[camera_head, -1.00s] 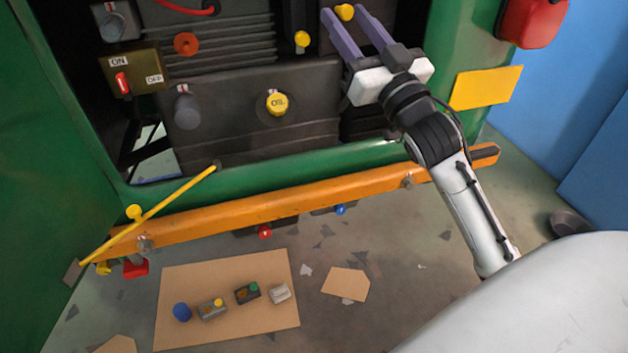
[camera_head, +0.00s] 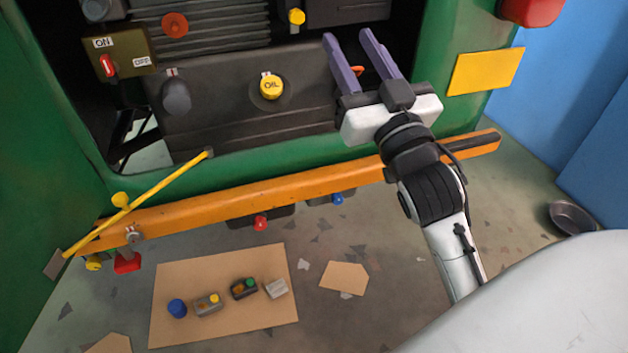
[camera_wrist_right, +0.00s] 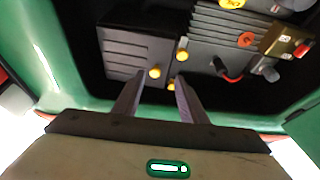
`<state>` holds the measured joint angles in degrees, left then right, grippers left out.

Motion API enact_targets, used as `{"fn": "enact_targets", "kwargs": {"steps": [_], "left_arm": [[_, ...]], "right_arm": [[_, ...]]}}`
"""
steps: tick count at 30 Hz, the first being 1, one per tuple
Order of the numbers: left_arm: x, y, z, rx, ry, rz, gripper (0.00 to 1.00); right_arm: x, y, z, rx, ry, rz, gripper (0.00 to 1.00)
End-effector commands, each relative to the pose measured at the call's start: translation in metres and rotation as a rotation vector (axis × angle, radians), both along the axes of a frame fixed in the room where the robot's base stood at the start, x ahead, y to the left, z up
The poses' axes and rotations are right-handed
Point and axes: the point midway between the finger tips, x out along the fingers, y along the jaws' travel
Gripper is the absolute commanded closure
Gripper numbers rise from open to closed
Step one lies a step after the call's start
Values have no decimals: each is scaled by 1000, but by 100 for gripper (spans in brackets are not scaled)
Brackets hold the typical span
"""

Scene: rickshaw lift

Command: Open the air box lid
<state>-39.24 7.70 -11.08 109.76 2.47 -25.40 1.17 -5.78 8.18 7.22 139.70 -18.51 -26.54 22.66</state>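A dark grey ribbed box, seemingly the air box (camera_wrist_right: 135,50), sits in the engine bay in the right wrist view. Yellow knobs (camera_wrist_right: 154,71) show at its lower edge. In the head view only the lower part of a dark box (camera_head: 350,12) shows at the top edge; I cannot tell whether its lid is shut. My right gripper (camera_head: 348,36) has two purple fingers spread apart with nothing between them. It is below and in front of the box, apart from it. Its fingers (camera_wrist_right: 158,78) point toward the knobs in the right wrist view. My left gripper is not in view.
The green body frame (camera_head: 250,165) and orange bumper (camera_head: 280,198) edge the bay below. The yellow OIL cap (camera_head: 270,86) and ON/OFF switch (camera_head: 108,65) lie left of my gripper. A cardboard sheet (camera_head: 225,325) with small parts lies on the floor.

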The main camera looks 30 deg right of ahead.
Motion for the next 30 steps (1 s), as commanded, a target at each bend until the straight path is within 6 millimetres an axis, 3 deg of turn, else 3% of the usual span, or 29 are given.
{"fn": "enact_targets", "kwargs": {"steps": [15,30], "left_arm": [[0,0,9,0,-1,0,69],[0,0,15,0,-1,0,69]], "right_arm": [[19,26,-99,4,239,74,62],[12,53,-195,12,453,144,62]]}}
